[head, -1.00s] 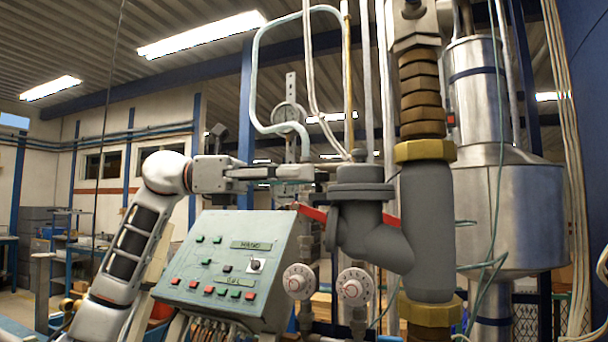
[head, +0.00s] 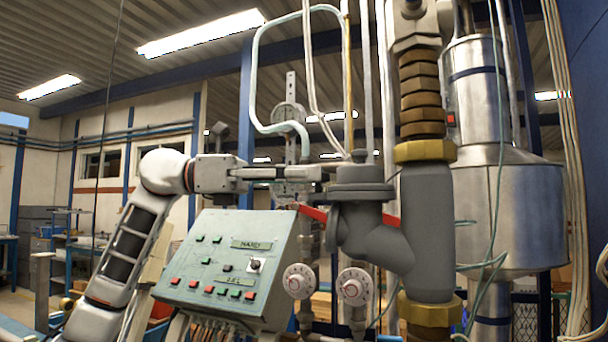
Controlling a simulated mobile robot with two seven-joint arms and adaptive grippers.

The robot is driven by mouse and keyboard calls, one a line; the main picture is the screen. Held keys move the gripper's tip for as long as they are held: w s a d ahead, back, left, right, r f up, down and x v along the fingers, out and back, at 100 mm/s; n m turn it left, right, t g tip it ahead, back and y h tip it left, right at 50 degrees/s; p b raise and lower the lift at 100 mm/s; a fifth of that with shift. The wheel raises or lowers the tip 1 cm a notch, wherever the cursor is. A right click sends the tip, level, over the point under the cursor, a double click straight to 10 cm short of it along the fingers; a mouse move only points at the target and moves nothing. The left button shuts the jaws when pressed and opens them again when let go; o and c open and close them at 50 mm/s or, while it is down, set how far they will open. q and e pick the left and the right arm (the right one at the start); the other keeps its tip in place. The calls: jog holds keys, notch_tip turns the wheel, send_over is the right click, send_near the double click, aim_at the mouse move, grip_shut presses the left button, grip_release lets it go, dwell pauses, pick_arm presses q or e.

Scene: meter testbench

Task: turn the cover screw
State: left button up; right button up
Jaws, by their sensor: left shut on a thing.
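The cover screw (head: 360,156) is a small dark grey knob on top of the round cover (head: 362,173). The cover caps a dark grey angled pipe fitting (head: 372,228) right of the middle in the head view. My left gripper (head: 328,173) comes in level from the left and reaches the left side of the cover's top. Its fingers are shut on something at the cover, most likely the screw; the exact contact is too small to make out. My right gripper is not in view.
A sloped control panel (head: 232,262) with coloured buttons stands below my left gripper.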

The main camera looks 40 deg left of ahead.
pick_arm(q)
jog(key=shift+s+d+f+n+t+y+p, duration=0.1)
jog(key=shift+s+d+n+t+y+p, duration=0.4)
jog(key=shift+n+t+y, duration=1.4)
jog(key=shift+w+d+r+n+t+y+p, duration=0.15)
jog(key=shift+n+t+y+p, duration=0.85)
jog(key=shift+n+y, duration=1.5)
jog(key=shift+s+d+f+n+t+y+p, duration=0.15)
jog(key=shift+s+d+n+t+y+p, duration=0.25)
jog(key=shift+n+t+y, duration=1.9)
jog(key=shift+w+m+g+y, duration=0.1)
jog(key=shift+m+g+y, duration=0.55)
jog(key=shift+m, duration=0.25)
jog(key=shift+y, duration=0.25)
jog(key=o, duration=1.1)
jog(key=shift+a, duration=0.1)
